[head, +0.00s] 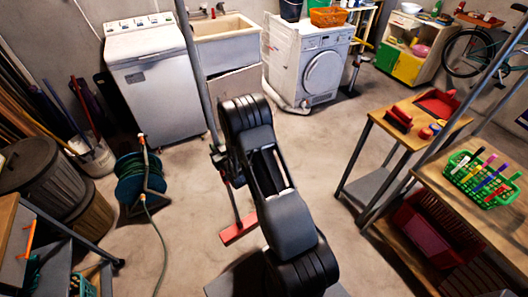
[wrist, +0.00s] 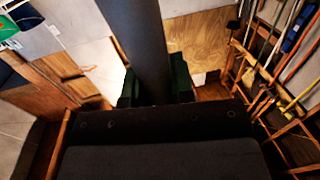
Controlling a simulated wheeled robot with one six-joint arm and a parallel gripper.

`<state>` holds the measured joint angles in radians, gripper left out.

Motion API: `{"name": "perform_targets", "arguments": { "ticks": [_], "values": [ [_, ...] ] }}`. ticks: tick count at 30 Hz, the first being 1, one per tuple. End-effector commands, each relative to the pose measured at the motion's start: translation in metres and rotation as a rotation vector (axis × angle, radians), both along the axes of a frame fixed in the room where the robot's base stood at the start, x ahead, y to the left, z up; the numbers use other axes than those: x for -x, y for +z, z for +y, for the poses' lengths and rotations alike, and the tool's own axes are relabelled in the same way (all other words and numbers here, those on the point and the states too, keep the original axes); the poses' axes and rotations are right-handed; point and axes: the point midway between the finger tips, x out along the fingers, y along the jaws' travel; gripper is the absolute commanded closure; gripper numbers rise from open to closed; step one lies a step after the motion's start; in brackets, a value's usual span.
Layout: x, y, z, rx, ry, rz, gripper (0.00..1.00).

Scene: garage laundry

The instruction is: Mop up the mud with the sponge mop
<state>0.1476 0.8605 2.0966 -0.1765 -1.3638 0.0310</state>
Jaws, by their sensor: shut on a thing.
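The sponge mop has a long grey pole (head: 200,82) and a red head (head: 238,229). In the head view the pole runs from the top edge down past my gripper (head: 219,158), slightly tilted. The red head is low, at or near the concrete floor; I cannot tell if it touches. My gripper is shut around the pole. In the wrist view the dark pole (wrist: 140,42) stands between the two fingers of my gripper (wrist: 154,88). I make out no clear mud patch; my arm hides part of the floor.
A green hose reel (head: 142,180) with a trailing hose stands left of the mop. A washer (head: 155,85), a sink (head: 228,45) and a front-loading machine (head: 310,65) line the back. A small table (head: 405,120) and a workbench (head: 480,215) stand right. Floor between is mostly clear.

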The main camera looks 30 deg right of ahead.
Motion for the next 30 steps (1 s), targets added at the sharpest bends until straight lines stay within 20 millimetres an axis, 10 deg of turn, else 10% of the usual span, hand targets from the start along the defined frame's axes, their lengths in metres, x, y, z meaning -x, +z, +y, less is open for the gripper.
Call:
{"name": "perform_targets", "arguments": {
  "ticks": [15, 30],
  "values": [
    [-0.055, -0.094, -0.097, 0.003, -0.008, -0.011, 1.0],
    [-0.065, -0.148, -0.207, 0.003, -0.088, -0.015, 1.0]
  ]
}}
